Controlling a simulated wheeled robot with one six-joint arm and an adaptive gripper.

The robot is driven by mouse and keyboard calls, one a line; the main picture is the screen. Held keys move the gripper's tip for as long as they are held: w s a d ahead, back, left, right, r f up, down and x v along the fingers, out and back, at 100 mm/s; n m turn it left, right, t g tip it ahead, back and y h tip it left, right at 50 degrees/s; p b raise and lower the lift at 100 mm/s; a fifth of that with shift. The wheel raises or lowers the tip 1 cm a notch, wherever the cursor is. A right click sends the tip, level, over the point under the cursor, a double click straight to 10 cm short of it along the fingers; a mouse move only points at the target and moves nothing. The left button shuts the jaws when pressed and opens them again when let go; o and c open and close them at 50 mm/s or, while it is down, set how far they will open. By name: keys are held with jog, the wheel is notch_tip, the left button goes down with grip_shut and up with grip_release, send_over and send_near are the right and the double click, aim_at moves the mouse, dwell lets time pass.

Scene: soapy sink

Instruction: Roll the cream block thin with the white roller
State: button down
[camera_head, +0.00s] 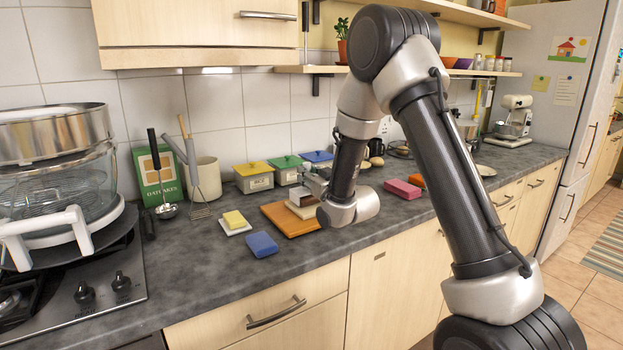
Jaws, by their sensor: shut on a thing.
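A cream block (305,211) lies flat on an orange-brown board (284,222) in the middle of the counter. My gripper (306,186) is just above it, partly hidden by my own wrist. It is shut on a small brown thing (298,197) at the cream block's upper side; whether the two touch I cannot tell. No white roller can be made out; my wrist may hide it.
A blue block (261,244) and a white dish (236,229) with a yellow block (234,219) stand left of the board. Lidded boxes (254,181) line up behind. Pink (402,190) and orange (416,180) blocks lie to the right.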

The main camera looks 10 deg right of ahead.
jog(key=shift+x, duration=1.8)
jog(key=shift+f+v, duration=0.2)
jog(key=shift+v, duration=0.95)
jog(key=shift+f+v, duration=0.25)
jog(key=shift+v, duration=0.95)
jog(key=shift+r+v, duration=0.2)
jog(key=shift+v, duration=1.1)
jog(key=shift+r+v, duration=0.2)
jog(key=shift+v, duration=1.05)
jog(key=shift+d, duration=0.1)
notch_tip(320, 180, up, 7)
